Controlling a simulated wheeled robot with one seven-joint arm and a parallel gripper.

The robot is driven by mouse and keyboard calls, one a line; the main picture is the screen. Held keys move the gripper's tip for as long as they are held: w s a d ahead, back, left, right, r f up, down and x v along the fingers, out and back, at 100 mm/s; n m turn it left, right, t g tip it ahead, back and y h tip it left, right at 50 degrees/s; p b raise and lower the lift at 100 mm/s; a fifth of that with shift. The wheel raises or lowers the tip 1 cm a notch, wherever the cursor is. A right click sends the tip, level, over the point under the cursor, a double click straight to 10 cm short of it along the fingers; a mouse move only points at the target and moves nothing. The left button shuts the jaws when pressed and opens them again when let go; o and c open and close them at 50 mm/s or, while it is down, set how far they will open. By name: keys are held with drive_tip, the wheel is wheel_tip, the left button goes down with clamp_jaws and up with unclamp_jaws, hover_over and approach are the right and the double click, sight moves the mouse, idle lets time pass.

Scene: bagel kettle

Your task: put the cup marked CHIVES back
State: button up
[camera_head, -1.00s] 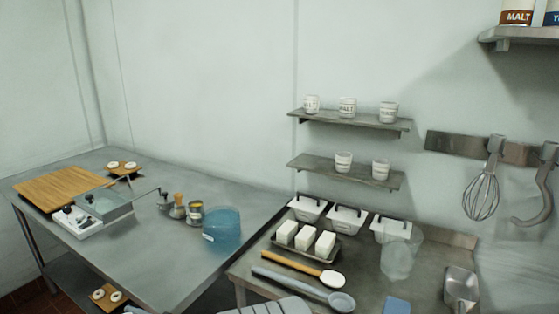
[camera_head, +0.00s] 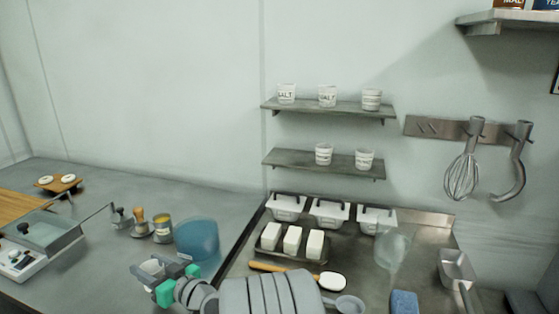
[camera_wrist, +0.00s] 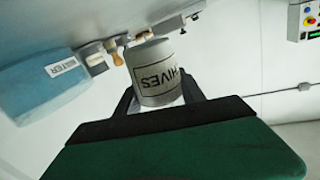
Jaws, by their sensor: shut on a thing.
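In the head view my gripper (camera_head: 178,282) is at the bottom, over the left table's front right part, shut on the cup (camera_head: 152,267). The upper shelf (camera_head: 345,109) bears three labelled white cups, one (camera_head: 287,93) at its left end. The lower shelf (camera_head: 290,158) bears two cups, one (camera_head: 324,154) near its middle and one (camera_head: 364,159) toward the right; its left part is bare.
A blue container (camera_head: 197,240) stands just behind my gripper. White lidded tubs (camera_head: 287,207) and a tray of white blocks (camera_head: 270,238) are on the right counter below the shelves. A whisk (camera_head: 462,175) and a hook hang to the right.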

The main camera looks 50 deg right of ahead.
drive_tip(key=d+r+m+h, duration=0.1)
drive_tip(key=d+r+h, duration=0.1)
drive_tip(key=d+r, duration=0.35)
drive_tip(key=d+r+m+h+b, duration=0.1)
drive_tip(key=d+r+m+h, duration=0.15)
drive_tip(key=d, duration=0.65)
drive_tip(key=d+r+m+h, duration=0.1)
drive_tip(key=d+r+h, duration=0.25)
drive_tip(key=d, duration=0.45)
drive_tip(key=s+d+r+m+g+h, duration=0.35)
drive_tip(key=s+d+r+h, duration=0.35)
drive_tip(key=d+r, duration=0.65)
drive_tip(key=w+d+y+p, duration=0.1)
drive_tip(key=w+d+p, duration=0.2)
drive_tip(key=d, duration=0.6)
drive_tip(key=w+d+p, duration=0.3)
drive_tip(key=w+d, duration=0.1)
drive_tip(key=d, duration=0.5)
drive_tip(key=f+p, duration=0.1)
drive_tip(key=f, duration=0.1)
drive_tip(key=f+p, duration=0.1)
drive_tip(key=f, duration=0.4)
drive_tip(key=shift+s+d+p, duration=0.1)
drive_tip(key=shift+d+p, duration=0.15)
drive_tip(key=shift+p, duration=0.15)
drive_tip(key=shift+f+b, duration=0.35)
drive_tip(key=shift+f, duration=0.05)
drive_tip(key=o, duration=1.3)
drive_tip(key=shift+o, duration=0.2)
drive_tip(key=shift+r, duration=0.15)
